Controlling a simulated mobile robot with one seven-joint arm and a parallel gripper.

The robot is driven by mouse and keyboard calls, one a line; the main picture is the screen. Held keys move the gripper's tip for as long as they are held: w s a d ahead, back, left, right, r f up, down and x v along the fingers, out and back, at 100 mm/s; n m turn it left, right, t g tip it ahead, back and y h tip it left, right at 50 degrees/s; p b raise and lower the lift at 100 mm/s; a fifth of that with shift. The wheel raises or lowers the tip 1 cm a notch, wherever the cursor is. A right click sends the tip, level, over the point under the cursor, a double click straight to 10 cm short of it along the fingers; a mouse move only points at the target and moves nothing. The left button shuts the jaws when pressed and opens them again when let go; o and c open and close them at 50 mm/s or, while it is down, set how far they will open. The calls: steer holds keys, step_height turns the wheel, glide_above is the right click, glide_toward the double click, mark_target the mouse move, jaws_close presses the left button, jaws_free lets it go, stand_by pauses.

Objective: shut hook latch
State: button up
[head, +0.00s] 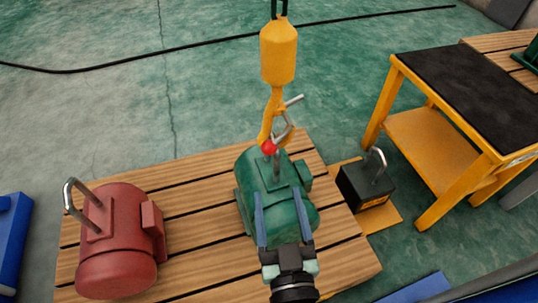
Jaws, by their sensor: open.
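A yellow hoist hook (266,128) hangs from a yellow block (278,52) above a green motor (262,205). Its grey latch (285,133) has a red ball tip (268,147) and a light bar sticking out to the right; it looks swung away from the hook's shank, but its exact angle is hard to tell. A metal lifting loop (277,165) stands on the green motor just below the hook; I cannot tell whether the hook passes through it. My gripper (281,197) is open and empty, its two blue-grey fingers over the motor, below the latch.
A red motor (122,240) with a metal loop stands left on the wooden pallet (190,190). Right of the pallet are a black block (364,186) with a loop and a yellow cart (435,150) with a black top. Blue objects lie at the lower edges.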

mark_target(270, 154)
steer(key=w+b, duration=0.1)
steer(key=w, duration=0.3)
steer(key=w+a+b, duration=0.1)
steer(key=w+b, duration=0.1)
steer(key=w, duration=0.2)
steer(key=w+b, duration=0.2)
steer(key=w, duration=0.2)
steer(key=shift+w+a, duration=0.25)
steer(key=shift+w, duration=0.1)
jaws_close()
steer(key=shift+r, duration=0.1)
stand_by(1.0)
